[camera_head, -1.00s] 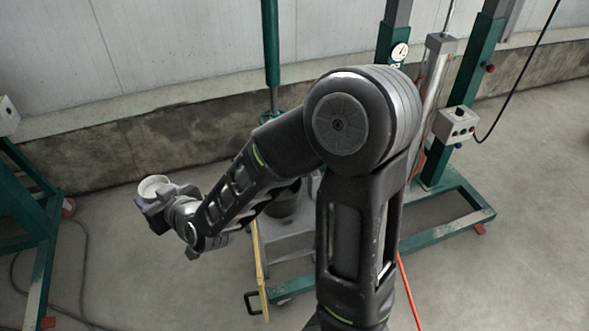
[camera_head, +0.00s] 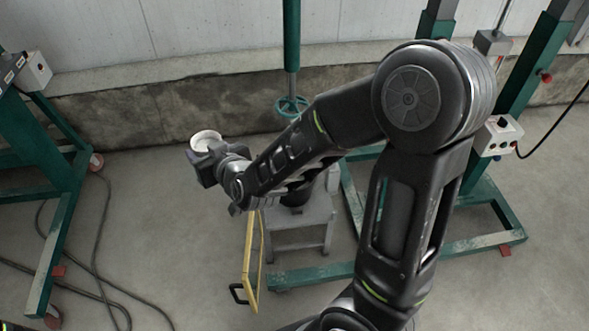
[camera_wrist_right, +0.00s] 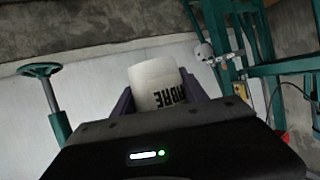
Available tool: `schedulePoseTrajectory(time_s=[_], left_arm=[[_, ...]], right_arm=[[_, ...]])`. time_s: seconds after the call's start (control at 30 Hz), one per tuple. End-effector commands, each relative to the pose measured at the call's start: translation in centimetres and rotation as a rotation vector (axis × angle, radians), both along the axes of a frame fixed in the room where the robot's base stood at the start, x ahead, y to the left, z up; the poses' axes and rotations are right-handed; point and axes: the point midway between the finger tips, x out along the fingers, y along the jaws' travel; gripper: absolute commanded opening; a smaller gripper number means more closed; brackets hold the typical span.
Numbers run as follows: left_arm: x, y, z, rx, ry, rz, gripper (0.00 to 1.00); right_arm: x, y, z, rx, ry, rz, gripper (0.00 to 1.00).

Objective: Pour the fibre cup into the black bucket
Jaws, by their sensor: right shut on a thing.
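The fibre cup (camera_head: 206,141) is white and round, with dark lettering that shows in the right wrist view (camera_wrist_right: 157,86). My right gripper (camera_head: 208,155) is shut on the cup and holds it in the air, roughly upright, left of the stand. In the right wrist view the gripper's fingers sit on both sides of the cup. The black bucket (camera_head: 296,194) stands on a grey stand, partly hidden behind my right forearm. The cup is apart from the bucket, to its left. My left gripper is not in view.
The grey stand (camera_head: 300,215) has a yellow frame (camera_head: 251,262) at its left. A green machine frame (camera_head: 440,245) with a control box (camera_head: 497,136) is at right. Another green frame (camera_head: 45,190) is at left. Cables lie on the floor. A green handwheel (camera_head: 291,106) is behind my arm.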

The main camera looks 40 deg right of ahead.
Motion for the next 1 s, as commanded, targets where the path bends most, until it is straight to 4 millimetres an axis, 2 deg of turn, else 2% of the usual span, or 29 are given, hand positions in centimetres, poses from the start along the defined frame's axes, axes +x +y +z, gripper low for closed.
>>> schedulePoseTrajectory(time_s=[0.27,0.47,0.67,1.0], left_arm=[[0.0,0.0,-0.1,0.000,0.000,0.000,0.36],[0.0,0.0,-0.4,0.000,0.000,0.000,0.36],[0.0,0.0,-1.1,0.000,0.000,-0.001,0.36],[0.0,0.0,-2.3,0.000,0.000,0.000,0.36]], right_arm=[[0.0,-0.6,-0.5,-0.001,0.002,-0.011,0.08],[-0.1,-3.1,-2.6,-0.005,0.004,-0.062,0.08],[0.2,-8.1,-6.1,-0.005,0.004,-0.144,0.08],[2.4,-19.3,-11.5,0.003,-0.009,-0.239,0.08]])
